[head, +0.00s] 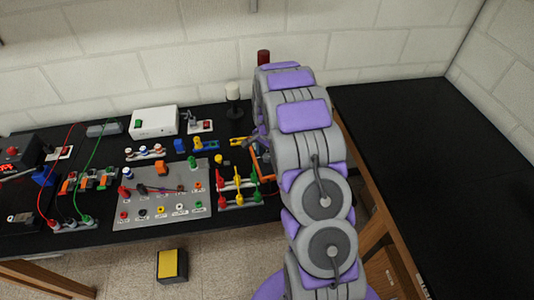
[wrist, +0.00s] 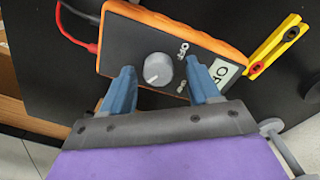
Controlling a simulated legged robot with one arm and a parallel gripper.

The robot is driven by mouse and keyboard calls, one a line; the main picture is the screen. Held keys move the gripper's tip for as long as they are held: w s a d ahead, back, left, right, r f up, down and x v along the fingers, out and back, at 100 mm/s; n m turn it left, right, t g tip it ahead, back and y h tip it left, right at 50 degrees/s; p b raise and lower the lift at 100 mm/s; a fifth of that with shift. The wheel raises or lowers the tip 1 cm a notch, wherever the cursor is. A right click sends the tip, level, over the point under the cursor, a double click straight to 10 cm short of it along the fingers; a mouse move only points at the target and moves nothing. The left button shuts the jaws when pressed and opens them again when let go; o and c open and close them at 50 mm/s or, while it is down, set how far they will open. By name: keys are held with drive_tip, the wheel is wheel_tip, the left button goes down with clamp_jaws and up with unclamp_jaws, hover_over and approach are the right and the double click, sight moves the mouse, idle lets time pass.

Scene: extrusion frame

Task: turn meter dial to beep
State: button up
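The meter (wrist: 140,42) has a black face and an orange rim and lies on the black bench top in the wrist view. Its round grey dial (wrist: 158,69) has a light pointer line and sits near the middle of the face. A small display (wrist: 222,71) is at the meter's right end, partly behind a finger. My gripper (wrist: 162,78) is open, its two blue fingers on either side of the dial, with gaps to it. I cannot tell how high the fingertips are above the face. In the head view my arm hides most of the meter; a bit of orange rim (head: 264,160) shows.
A red lead (wrist: 72,30) and a black lead run into the meter's left end. A yellow piece (wrist: 275,48) with red and black sockets lies to its right. In the head view, a grey panel (head: 150,205) and several small parts crowd the bench left of my arm. The right bench (head: 440,150) is bare.

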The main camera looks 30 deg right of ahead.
sight(267, 156)
drive_tip(key=shift+r, duration=0.15)
wheel_tip(267, 156, up, 17)
drive_tip(key=p, duration=0.1)
idle(0.4)
idle(0.5)
drive_tip(key=s+a+r+n+g+b, duration=0.1)
drive_tip(key=s+a+r+n, duration=0.3)
drive_tip(key=s, duration=0.5)
drive_tip(key=s+a+r+n+b, duration=0.2)
drive_tip(key=s+a+n, duration=0.1)
drive_tip(key=s+a, duration=0.5)
drive_tip(key=s+a+f+n+b, duration=0.1)
drive_tip(key=s+a+n, duration=0.1)
drive_tip(key=s, duration=0.9)
drive_tip(key=s+a+f+n+b, duration=0.1)
drive_tip(key=s+n, duration=0.3)
drive_tip(key=s, duration=0.7)
drive_tip(key=shift+s+a+f+n+g, duration=0.3)
drive_tip(key=shift+s+a+n+g, duration=0.1)
drive_tip(key=shift+a, duration=0.05)
